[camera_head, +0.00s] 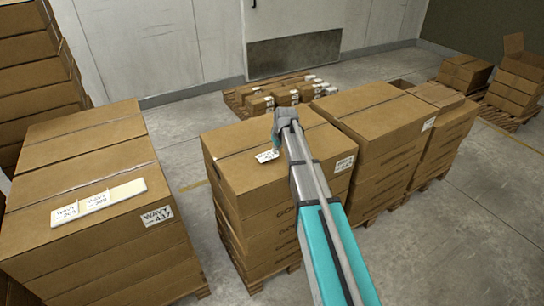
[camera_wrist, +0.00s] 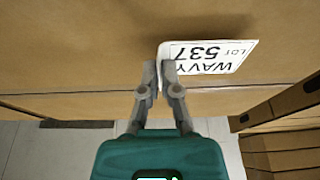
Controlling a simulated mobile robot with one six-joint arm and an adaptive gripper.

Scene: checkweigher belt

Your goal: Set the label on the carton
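A white label (camera_wrist: 208,57) printed "WAVY LOT 537" shows in the wrist view, its text upside down. Its left end is between the fingertips of my gripper (camera_wrist: 160,66), which are nearly together and appear shut on it. In the head view the label (camera_head: 267,156) is tilted over the top of the carton (camera_head: 235,145) on the middle stack, below my gripper (camera_head: 279,138). I cannot tell whether the label touches the carton. A backing strip (camera_head: 126,190) with two labels and a bare right end lies on the left stack.
The left stack (camera_head: 85,135) and right stack (camera_head: 372,108) stand beside the middle one. Printed labels are on their side faces and on the middle carton's side (camera_head: 344,163). A low pallet of small boxes (camera_head: 283,96) is behind. Floor shows between the left and middle stacks.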

